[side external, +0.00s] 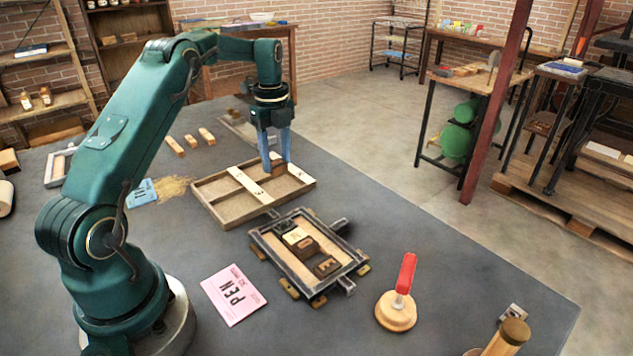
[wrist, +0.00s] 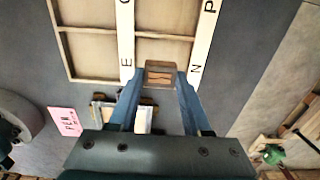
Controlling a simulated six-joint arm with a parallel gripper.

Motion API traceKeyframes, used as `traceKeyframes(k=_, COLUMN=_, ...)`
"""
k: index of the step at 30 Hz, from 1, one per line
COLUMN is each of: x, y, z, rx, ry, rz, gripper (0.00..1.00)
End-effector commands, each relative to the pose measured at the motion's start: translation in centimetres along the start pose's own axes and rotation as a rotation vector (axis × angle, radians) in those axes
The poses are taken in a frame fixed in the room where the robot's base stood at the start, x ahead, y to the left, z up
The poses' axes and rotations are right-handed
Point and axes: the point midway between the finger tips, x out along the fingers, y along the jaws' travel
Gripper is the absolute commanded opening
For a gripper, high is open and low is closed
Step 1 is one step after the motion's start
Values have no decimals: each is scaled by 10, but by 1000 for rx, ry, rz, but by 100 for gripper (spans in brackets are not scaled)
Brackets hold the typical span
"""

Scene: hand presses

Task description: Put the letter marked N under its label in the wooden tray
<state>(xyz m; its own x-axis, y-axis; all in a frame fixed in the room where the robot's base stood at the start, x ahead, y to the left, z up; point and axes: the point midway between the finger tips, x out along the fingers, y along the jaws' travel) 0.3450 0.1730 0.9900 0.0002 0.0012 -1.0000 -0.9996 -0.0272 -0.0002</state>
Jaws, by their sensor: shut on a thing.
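The wooden tray (side external: 213,214) lies on the dark table, divided into compartments with white label strips across it. In the wrist view the tray (wrist: 92,80) shows a strip with E (wrist: 125,62) and another with N (wrist: 195,68) and P. My gripper (side external: 275,158) points down over the back right part of the tray. In the wrist view my gripper (wrist: 160,77) is shut on a brown wooden letter block (wrist: 160,68), between the two strips and beside the N. The block's letter face is not visible. I cannot tell whether the block touches the tray floor.
A metal frame (side external: 262,250) with several letter blocks lies in front of the tray. A pink PEN card (side external: 233,293) and a red-handled tool (side external: 400,300) are nearby. Small wooden blocks (side external: 190,141) and a blue card (side external: 140,192) lie left of the tray.

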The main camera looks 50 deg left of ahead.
Motion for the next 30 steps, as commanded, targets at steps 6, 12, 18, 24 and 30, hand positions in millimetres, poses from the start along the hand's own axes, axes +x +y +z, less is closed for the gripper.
traceKeyframes(k=6, x=19, y=-3, z=-4, rx=0, ry=3, rz=5, gripper=0)
traceKeyframes(k=12, x=42, y=-3, z=-3, rx=0, ry=2, rz=2, gripper=0)
traceKeyframes(k=18, x=42, y=-3, z=-3, rx=1, ry=1, rz=-1, gripper=0)
traceKeyframes(k=24, x=46, y=-3, z=-3, rx=1, ry=1, rz=0, gripper=0)
traceKeyframes(k=30, x=46, y=-3, z=-3, rx=1, ry=1, rz=-1, gripper=78)
